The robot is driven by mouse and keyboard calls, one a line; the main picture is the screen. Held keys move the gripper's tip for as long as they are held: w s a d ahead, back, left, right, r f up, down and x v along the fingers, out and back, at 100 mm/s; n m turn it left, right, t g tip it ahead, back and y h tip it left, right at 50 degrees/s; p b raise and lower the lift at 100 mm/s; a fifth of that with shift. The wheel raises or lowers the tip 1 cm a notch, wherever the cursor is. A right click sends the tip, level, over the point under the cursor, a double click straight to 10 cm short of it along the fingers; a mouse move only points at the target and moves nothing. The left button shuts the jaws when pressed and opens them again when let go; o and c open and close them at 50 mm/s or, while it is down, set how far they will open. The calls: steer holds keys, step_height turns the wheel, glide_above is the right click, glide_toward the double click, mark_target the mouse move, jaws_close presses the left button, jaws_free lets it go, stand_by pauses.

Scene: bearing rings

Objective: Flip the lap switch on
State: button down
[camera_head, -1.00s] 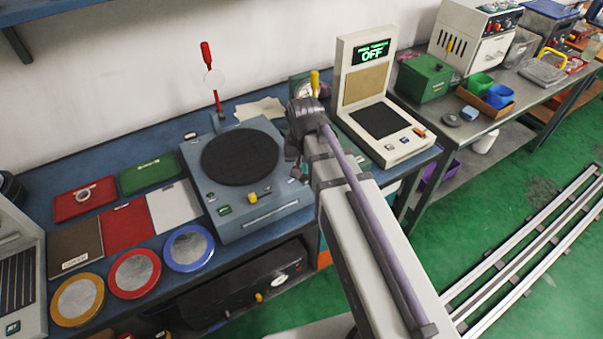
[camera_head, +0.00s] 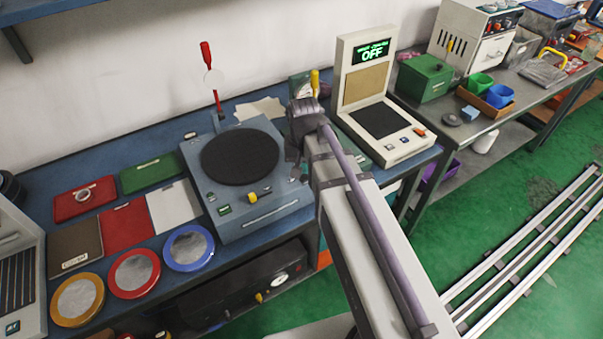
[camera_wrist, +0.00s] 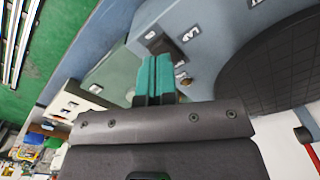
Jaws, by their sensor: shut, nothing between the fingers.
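The lap machine (camera_head: 215,180) is a blue-grey box with a dark round plate (camera_head: 240,157) on top. A yellow knob on a dark base (camera_head: 257,196) and a green-marked part (camera_head: 224,210) sit along its front; I cannot tell for certain which is the lap switch. In the wrist view, part of the machine (camera_wrist: 205,60) shows with small dark and white fittings (camera_wrist: 190,34). My gripper's teal fingers (camera_wrist: 155,78) are shut and empty beside the machine's edge. In the head view my arm mostly hides the gripper, at the machine's right side.
A white console (camera_head: 385,125) at the right has a screen (camera_head: 372,52) whose large word reads OFF. A grey-green box (camera_wrist: 110,75) lies close by the fingers. A red-handled upright tool (camera_head: 212,80) stands behind the machine. Colored plates and ringed discs (camera_head: 188,248) lie to the left.

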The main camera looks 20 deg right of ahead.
steer(key=shift+f+b, duration=1.1)
steer(key=shift+f, duration=0.05)
stand_by(0.3)
step_height(320, 180, up, 7)
steer(key=p, duration=0.7)
steer(key=shift+r, duration=0.15)
